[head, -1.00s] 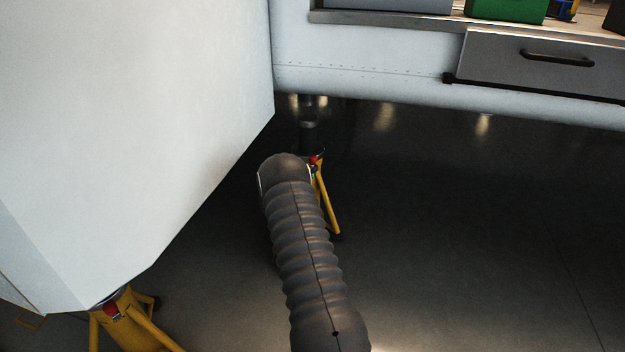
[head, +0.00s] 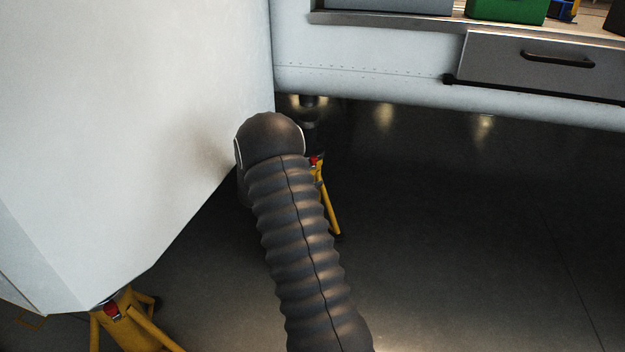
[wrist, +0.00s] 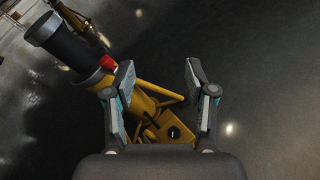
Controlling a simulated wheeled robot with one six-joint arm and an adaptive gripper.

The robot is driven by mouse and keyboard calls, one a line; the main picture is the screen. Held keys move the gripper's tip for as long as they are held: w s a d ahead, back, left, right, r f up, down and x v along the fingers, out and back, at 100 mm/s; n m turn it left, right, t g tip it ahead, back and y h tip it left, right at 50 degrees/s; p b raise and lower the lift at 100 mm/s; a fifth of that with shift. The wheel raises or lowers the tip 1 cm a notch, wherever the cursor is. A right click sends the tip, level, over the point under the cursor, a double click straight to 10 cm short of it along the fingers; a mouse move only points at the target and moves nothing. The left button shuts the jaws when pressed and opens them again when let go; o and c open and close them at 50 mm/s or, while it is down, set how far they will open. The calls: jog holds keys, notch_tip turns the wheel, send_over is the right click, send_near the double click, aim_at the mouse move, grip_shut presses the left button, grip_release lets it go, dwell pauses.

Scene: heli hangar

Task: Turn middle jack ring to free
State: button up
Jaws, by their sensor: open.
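A yellow tripod jack (head: 326,200) stands under the white hull in the head view, partly hidden by my arm. A red part (head: 315,161) shows near its top. In the wrist view the jack (wrist: 150,108) lies tilted across the picture, with a dark column (wrist: 58,42) at upper left. A red tab (wrist: 107,62) marks its collar, just left of my left finger. The ring itself is small and dark, and its setting cannot be read. My gripper (wrist: 160,72) is open, with the jack's yellow legs seen between and beyond its fingers. It is hidden in the head view.
A white hull panel (head: 120,130) fills the left, close to my arm. Another yellow jack (head: 125,318) with a red part stands at lower left. A drawer (head: 545,62) and ledge are at upper right. The floor (head: 460,230) to the right is clear.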

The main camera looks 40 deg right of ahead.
jog(key=s+a+r+m+g+y, duration=0.1)
jog(key=s+a+r+m, duration=0.2)
jog(key=s+r, duration=0.1)
jog(key=shift+s+a+g+y, duration=0.15)
jog(key=shift+s+g+y, duration=0.25)
jog(key=shift+s, duration=0.3)
jog(key=shift+c, duration=0.2)
